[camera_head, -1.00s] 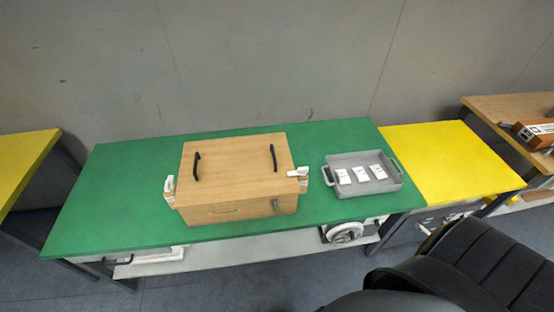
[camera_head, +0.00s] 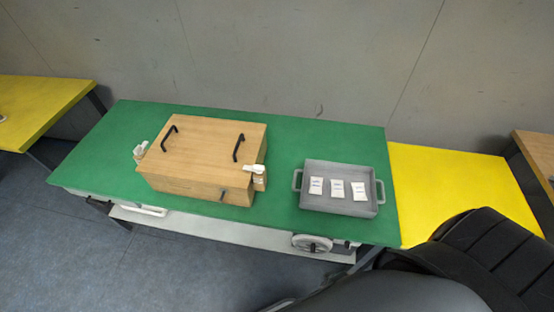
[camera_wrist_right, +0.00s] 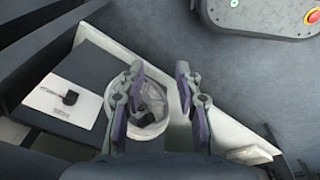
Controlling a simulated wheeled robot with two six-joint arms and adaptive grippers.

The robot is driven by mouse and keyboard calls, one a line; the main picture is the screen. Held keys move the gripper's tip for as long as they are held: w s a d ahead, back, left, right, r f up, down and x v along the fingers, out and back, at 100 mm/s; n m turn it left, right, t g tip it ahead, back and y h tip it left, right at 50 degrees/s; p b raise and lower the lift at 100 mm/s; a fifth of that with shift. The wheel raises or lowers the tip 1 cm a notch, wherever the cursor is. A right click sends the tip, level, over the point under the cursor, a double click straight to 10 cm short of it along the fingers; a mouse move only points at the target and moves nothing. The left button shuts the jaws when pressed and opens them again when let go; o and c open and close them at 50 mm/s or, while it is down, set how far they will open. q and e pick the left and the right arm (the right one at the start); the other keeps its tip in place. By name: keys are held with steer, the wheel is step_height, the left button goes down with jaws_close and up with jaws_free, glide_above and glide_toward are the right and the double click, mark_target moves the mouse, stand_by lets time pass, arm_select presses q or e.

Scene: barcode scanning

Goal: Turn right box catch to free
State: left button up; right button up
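The wooden box (camera_head: 205,150) stands on the green table, its lid down, with two black handles on top. The right box catch (camera_head: 255,170) is a white piece on the box's right side; its lever lies roughly level near the lid edge. The left catch (camera_head: 140,151) is a white piece on the box's left side and stands up. My right gripper (camera_wrist_right: 158,78) shows in the right wrist view with its fingers apart and nothing between them, away from the box. My left gripper is not in view.
A grey tray (camera_head: 312,204) with three white packets lies right of the box on the green table (camera_head: 290,133). Yellow tables (camera_head: 445,190) stand at both sides. A white ring-shaped object (camera_head: 306,243) sits on the lower shelf. My dark arm fills the lower right.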

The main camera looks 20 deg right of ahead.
steer(key=w+r, duration=0.5)
steer(key=w, duration=0.1)
step_height(320, 180, up, 41)
steer(key=n+g+p, duration=0.2)
steer(key=n+p, duration=0.1)
steer(key=n, duration=0.8)
glide_above(258, 165)
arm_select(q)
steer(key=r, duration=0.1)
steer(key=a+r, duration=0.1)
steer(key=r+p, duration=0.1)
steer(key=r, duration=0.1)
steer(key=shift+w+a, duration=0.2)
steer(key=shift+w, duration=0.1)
arm_select(e)
steer(key=shift+y, duration=0.4)
step_height(258, 165, down, 10)
steer(key=shift+s+r, duration=0.1)
steer(key=shift+d, duration=0.1)
jaws_close()
